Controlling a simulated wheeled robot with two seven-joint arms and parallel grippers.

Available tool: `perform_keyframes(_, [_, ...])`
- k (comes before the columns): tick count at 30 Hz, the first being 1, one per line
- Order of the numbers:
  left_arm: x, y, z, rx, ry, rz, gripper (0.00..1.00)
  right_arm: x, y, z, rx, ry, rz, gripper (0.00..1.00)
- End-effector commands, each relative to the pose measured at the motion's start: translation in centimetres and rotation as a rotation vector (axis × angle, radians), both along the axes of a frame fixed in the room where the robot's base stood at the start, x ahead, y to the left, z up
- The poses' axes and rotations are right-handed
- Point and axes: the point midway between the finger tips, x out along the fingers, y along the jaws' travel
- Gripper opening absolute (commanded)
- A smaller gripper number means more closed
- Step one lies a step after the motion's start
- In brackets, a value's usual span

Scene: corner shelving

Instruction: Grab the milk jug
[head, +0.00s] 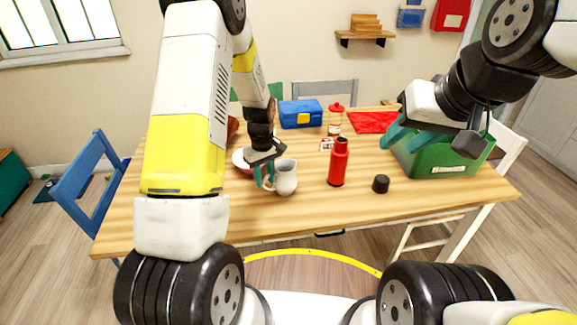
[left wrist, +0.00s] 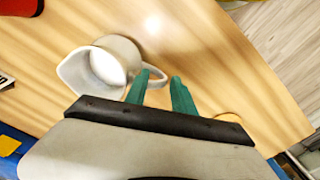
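The milk jug (head: 286,178) is a pale grey-white jug standing on the wooden table, left of the red bottle. It also shows in the left wrist view (left wrist: 118,62), with its handle toward my gripper. My left gripper (head: 264,178) is at the jug's handle side. In the left wrist view its two teal fingers (left wrist: 160,80) are apart, with the handle's outer part at the gap between their tips. I cannot tell whether they touch it. My right gripper (head: 408,138) hangs over the green crate, its teal fingers apart and empty.
A red bottle (head: 338,164) and a black cap (head: 380,184) stand right of the jug. A pale bowl (head: 239,160) is partly hidden behind my left gripper. A blue box (head: 301,114) and a red cloth (head: 372,122) lie farther back. The green crate (head: 447,160) is at the right.

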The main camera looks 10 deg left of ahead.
Motion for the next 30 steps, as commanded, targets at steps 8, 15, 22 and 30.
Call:
perform_keyframes(8, [-0.1, 0.0, -2.5, 0.0, 0.004, 0.0, 0.3, 0.0, 0.0, 0.0, 0.0, 0.0, 0.0, 0.36])
perform_keyframes(15, [-0.1, 0.0, -5.6, 0.0, 0.001, 0.0, 0.3, 0.0, 0.0, 0.0, 0.0, 0.0, 0.0, 0.36])
perform_keyframes(22, [0.0, 0.0, -6.0, 0.0, 0.0, 0.0, 0.3, 0.0, 0.0, 0.0, 0.0, 0.0, 0.0, 0.36])
perform_keyframes(30, [0.0, 0.0, -5.9, 0.0, 0.0, 0.0, 0.0, 0.0, 0.0, 0.0, 0.0, 0.0, 0.0, 0.36])
